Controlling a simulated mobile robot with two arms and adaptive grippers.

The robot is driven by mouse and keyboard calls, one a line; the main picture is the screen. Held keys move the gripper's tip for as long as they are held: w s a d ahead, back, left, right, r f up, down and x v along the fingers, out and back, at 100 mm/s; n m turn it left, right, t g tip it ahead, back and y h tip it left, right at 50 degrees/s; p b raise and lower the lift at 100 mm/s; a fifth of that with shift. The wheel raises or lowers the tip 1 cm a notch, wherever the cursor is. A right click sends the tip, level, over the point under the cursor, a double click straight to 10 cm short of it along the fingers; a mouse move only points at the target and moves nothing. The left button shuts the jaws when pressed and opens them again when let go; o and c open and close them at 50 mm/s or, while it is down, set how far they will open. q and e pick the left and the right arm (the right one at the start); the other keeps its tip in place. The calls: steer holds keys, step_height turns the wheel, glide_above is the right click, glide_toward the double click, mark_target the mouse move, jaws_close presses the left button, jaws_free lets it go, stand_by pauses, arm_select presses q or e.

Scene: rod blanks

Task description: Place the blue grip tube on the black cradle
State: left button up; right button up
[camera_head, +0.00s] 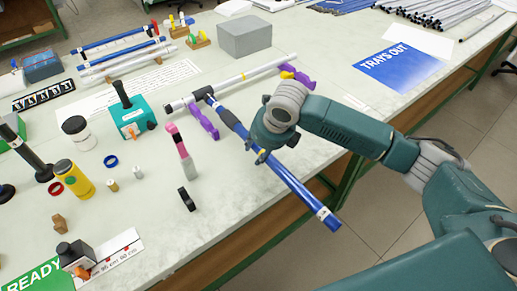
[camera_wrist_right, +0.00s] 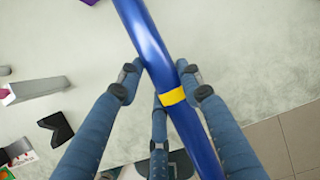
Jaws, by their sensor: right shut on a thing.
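My right gripper (camera_head: 274,150) is shut on the blue tube (camera_head: 309,199), around its middle. In the right wrist view the fingers (camera_wrist_right: 165,90) close around the blue tube (camera_wrist_right: 148,38) by a yellow band. The tube slants from the silver tube at upper left to beyond the table's front edge at lower right. Its upper part has a dark sleeve, and its lower end a pale band. A small black notched block (camera_head: 187,199), which looks like the black cradle, stands left of the tube and apart from it. It also shows in the right wrist view (camera_wrist_right: 58,129). The left gripper is out of view.
A silver tube (camera_head: 238,78) lies behind, by two purple supports (camera_head: 207,123) (camera_head: 297,77). A pink and grey piece (camera_head: 181,150) stands near the black block. A teal box (camera_head: 132,119), jars and a yellow cylinder (camera_head: 75,180) crowd the left.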

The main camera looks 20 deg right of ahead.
steer(key=shift+f, duration=0.15)
steer(key=shift+f, duration=0.35)
steer(key=o, duration=1.2)
steer(key=shift+r, duration=0.6)
steer(key=v, duration=1.2)
steer(key=shift+s, duration=0.1)
